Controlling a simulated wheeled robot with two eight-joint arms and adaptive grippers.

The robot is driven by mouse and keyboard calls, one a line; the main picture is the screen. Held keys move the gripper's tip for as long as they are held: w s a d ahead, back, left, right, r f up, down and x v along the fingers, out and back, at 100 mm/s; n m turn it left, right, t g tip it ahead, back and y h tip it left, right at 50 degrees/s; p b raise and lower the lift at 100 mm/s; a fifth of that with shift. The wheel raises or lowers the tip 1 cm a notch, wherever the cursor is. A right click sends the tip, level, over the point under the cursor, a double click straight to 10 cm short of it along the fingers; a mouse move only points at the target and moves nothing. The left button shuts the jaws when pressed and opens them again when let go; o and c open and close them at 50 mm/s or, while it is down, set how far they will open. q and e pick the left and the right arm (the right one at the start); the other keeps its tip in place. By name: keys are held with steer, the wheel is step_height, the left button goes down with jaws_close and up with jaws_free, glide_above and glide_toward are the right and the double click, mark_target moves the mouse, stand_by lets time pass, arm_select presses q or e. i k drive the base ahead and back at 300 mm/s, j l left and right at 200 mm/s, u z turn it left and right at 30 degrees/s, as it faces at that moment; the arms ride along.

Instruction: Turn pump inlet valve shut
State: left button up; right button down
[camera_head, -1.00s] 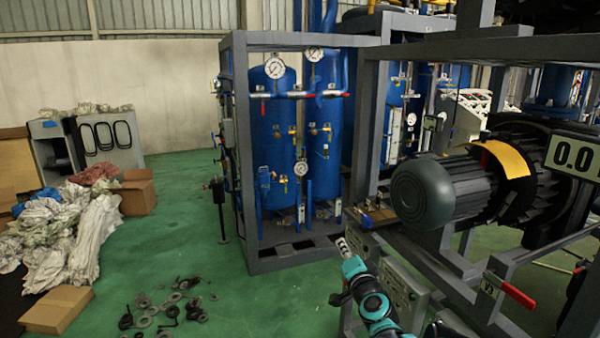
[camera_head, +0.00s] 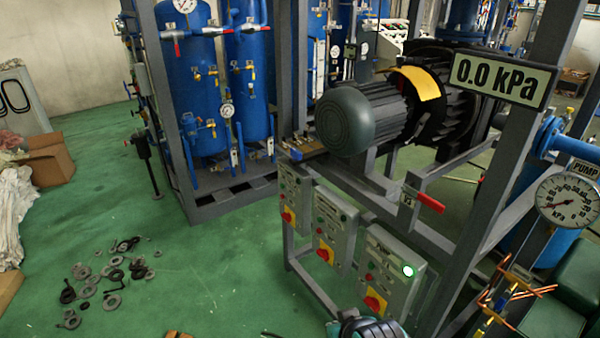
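A valve with a red lever handle (camera_head: 430,201) and a V3 tag (camera_head: 408,195) sits on the grey frame below the motor; I cannot tell if it is the pump inlet valve. A round gauge (camera_head: 568,204) labelled PUMP stands at the right, with its needle toward the low left. A digital display (camera_head: 502,79) reads 0.0 kPa. A teal and black part of my arm (camera_head: 366,327) shows at the bottom edge, below the control boxes and apart from the valve. I cannot tell which arm it is. No gripper fingers show clearly.
Grey control boxes (camera_head: 391,273) with red-and-yellow switches hang on the frame, and one has a lit green lamp. A green motor (camera_head: 346,121) sits above. Blue tanks (camera_head: 196,90) stand in a frame at left. Loose metal rings (camera_head: 112,275) lie on the green floor.

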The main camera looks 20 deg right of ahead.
mark_target(429, 201)
steer(key=z, duration=1.4)
